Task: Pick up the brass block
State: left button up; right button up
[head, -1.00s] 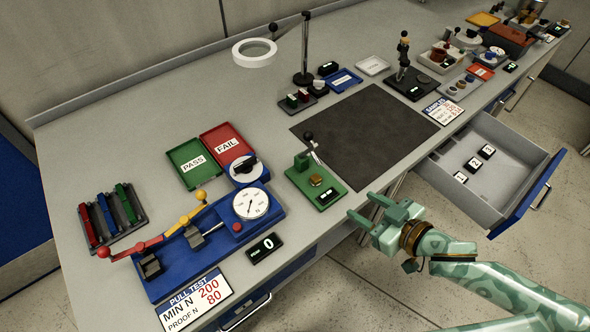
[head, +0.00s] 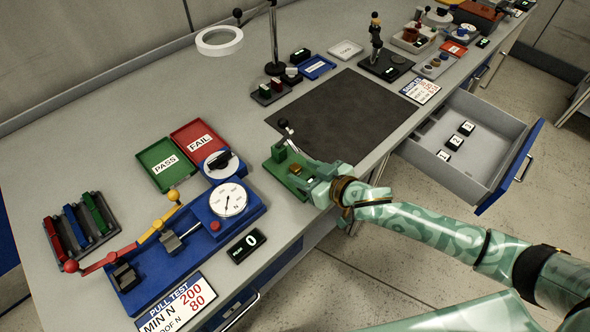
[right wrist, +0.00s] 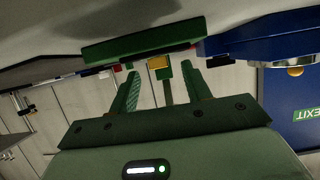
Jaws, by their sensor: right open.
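The brass block (head: 295,168) is a small yellow-gold piece sitting on the green lever fixture (head: 278,166) at the bench's front edge. My right gripper (head: 304,177) is open at the fixture, with its fingers reaching in around the block's level. In the right wrist view the block (right wrist: 157,62) shows just beyond and between the two open green fingers (right wrist: 159,76), against the green fixture plate (right wrist: 145,42). Whether a finger touches the block cannot be told. My left gripper is not in view.
The blue pull-test gauge (head: 229,200) stands left of the fixture, with its readout (head: 246,246) in front. The fixture's black-knobbed lever (head: 287,128) rises behind the block. A dark mat (head: 345,112) is clear. An open drawer (head: 455,185) juts out right, below the bench.

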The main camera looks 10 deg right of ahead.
jog(key=shift+x, duration=0.8)
jog(key=shift+w+a+f, duration=0.1)
jog(key=shift+w, duration=0.15)
grip_shut()
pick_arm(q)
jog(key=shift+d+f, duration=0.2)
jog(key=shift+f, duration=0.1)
